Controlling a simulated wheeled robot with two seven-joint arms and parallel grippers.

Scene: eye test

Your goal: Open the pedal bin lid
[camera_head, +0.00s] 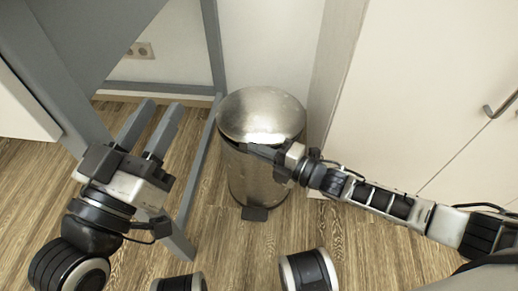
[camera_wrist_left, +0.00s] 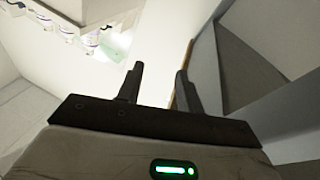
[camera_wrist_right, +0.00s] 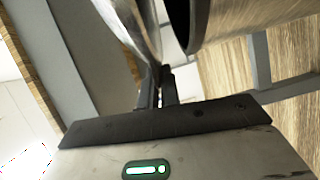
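The pedal bin (camera_head: 262,185) is a brushed-metal cylinder standing on the floor at the middle of the head view, with a black pedal (camera_head: 255,213) at its front base. Its round lid (camera_head: 262,112) looks slightly raised, with a dark gap under its front edge. The right wrist view shows the lid (camera_wrist_right: 138,20) apart from the dark-rimmed bin body (camera_wrist_right: 225,14). My right gripper (camera_head: 255,151) is at that gap by the front rim, its fingers (camera_wrist_right: 160,84) close together with nothing seen between them. Contact with the lid is unclear. My left gripper (camera_head: 150,118) is open and empty, left of the bin.
A grey table or desk (camera_head: 85,35) with grey legs stands at the left, its lower bar running beside the bin. White cabinets (camera_head: 425,85) with a metal handle fill the right side. Wooden floor (camera_head: 225,250) is clear in front of the bin.

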